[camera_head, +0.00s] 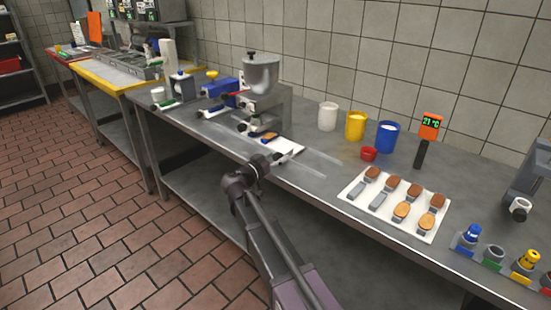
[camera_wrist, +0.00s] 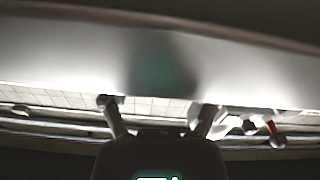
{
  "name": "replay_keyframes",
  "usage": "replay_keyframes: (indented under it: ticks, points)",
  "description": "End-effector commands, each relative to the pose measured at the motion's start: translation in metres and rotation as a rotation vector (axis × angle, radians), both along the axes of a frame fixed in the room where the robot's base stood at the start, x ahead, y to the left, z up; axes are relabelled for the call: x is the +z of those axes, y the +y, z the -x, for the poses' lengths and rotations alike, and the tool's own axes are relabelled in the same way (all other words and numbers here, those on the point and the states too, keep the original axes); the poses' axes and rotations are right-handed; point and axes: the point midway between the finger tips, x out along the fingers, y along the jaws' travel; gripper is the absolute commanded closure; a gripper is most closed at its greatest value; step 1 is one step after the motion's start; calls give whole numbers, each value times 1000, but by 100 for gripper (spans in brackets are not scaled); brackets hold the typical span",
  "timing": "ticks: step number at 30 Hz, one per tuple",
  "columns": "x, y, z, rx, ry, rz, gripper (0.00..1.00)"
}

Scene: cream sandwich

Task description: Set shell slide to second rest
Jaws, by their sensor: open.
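A white slide plate (camera_head: 287,145) lies under the front of the filling machine (camera_head: 262,104), with a brown and dark shell (camera_head: 268,137) on its left part. Clear rails (camera_head: 312,163) run along the bench on both sides of it. I cannot make out the marks of the rests. My gripper (camera_head: 278,160) is at the bench's front edge, close to the plate's near side; whether it touches is unclear. In the wrist view my gripper (camera_wrist: 160,112) has its two fingers wide apart with nothing seen between them. A blurred pale surface (camera_wrist: 70,55) fills the view above them.
A white tray (camera_head: 350,192) with several shells lies to the right. White (camera_head: 328,116), yellow (camera_head: 355,125) and blue (camera_head: 387,137) tubs and a red cup (camera_head: 369,154) stand behind. An orange thermometer (camera_head: 431,127) stands near the wall.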

Motion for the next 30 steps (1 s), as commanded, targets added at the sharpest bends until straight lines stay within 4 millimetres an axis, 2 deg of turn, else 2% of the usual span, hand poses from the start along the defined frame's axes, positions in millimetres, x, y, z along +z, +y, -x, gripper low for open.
replay_keyframes:
  ticks: [8,11,16,23,30]
  points:
    - [0,0,0,0,0,0,21]
    - [0,0,0,0,0,0,48]
    - [0,0,0,0,0,0,98]
    - [0,5,-5,1,0,0,100]
    - [0,35,-30,1,-1,0,100]
